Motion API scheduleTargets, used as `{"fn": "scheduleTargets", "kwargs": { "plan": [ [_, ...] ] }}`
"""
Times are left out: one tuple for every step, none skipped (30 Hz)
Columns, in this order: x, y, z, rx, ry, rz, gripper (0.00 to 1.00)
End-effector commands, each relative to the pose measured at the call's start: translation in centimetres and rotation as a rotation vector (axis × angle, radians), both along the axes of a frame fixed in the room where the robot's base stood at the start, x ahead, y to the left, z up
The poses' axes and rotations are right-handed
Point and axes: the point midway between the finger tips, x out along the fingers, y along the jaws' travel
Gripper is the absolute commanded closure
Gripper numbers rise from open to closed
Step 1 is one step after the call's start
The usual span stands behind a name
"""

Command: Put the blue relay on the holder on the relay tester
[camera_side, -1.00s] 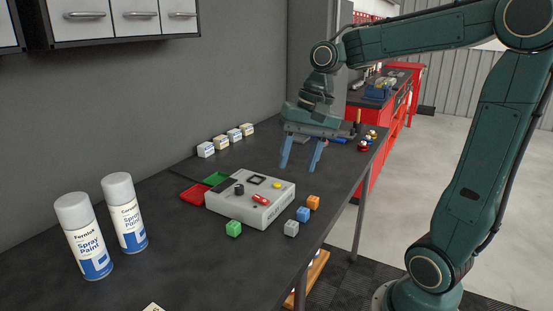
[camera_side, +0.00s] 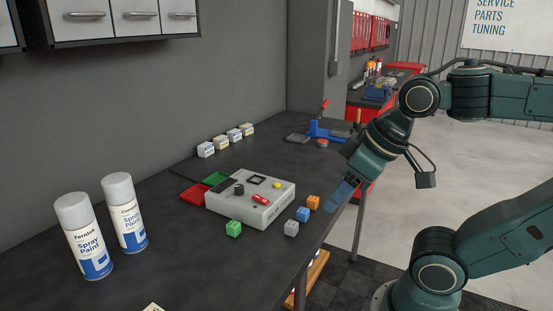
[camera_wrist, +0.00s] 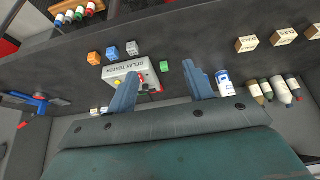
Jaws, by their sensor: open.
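The blue relay (camera_side: 303,214) is a small cube on the dark table, right of the relay tester (camera_side: 235,207), between an orange cube and a grey cube. It also shows in the wrist view (camera_wrist: 112,53). The tester is a pale box with a knob, a red switch and a yellow button; a dark square frame on its top, which looks like the holder (camera_side: 256,180), is empty. My gripper (camera_side: 335,207) is tilted near the table's right edge, beyond the orange cube. In the wrist view my gripper (camera_wrist: 165,73) is open with nothing between its fingers.
An orange cube (camera_side: 313,202), a grey cube (camera_side: 291,228) and a green cube (camera_side: 233,228) stand near the tester. Red (camera_side: 195,193) and green (camera_side: 216,178) trays lie behind it. Spray cans (camera_side: 84,236) stand at left. Labelled boxes (camera_side: 206,149) line the wall.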

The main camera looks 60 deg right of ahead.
Motion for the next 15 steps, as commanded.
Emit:
{"fn": "scheduleTargets", "kwargs": {
  "plan": [
    [0.01, 0.0, 0.0, 0.0, 0.0, 0.0, 0.44],
    [0.01, 0.0, 0.0, 0.0, 0.0, -0.001, 0.44],
    [0.02, 0.0, 0.01, 0.0, 0.0, -0.001, 0.44],
    [0.02, 0.0, 0.01, 0.0, 0.0, -0.001, 0.44],
    [0.03, 0.0, 0.01, 0.001, 0.0, -0.002, 0.44],
    [0.02, 0.0, 0.02, 0.001, 0.0, -0.002, 0.44],
    [0.02, 0.0, 0.02, 0.001, 0.0, -0.002, 0.44],
    [0.03, 0.0, 0.03, 0.001, 0.001, -0.002, 0.44],
    [0.04, 0.0, 0.02, 0.001, 0.001, -0.003, 0.44],
    [0.05, 0.0, 0.01, 0.002, 0.001, -0.004, 0.44],
    [0.07, -0.01, -0.01, 0.003, 0.003, -0.005, 0.44],
    [0.12, -0.02, -0.06, 0.005, 0.005, -0.011, 0.44],
    [0.18, -0.04, -0.12, 0.007, 0.008, -0.017, 0.44],
    [0.25, -0.07, -0.21, 0.009, 0.012, -0.025, 0.44],
    [0.38, -0.11, -0.35, 0.013, 0.019, -0.039, 0.44]
  ]
}}
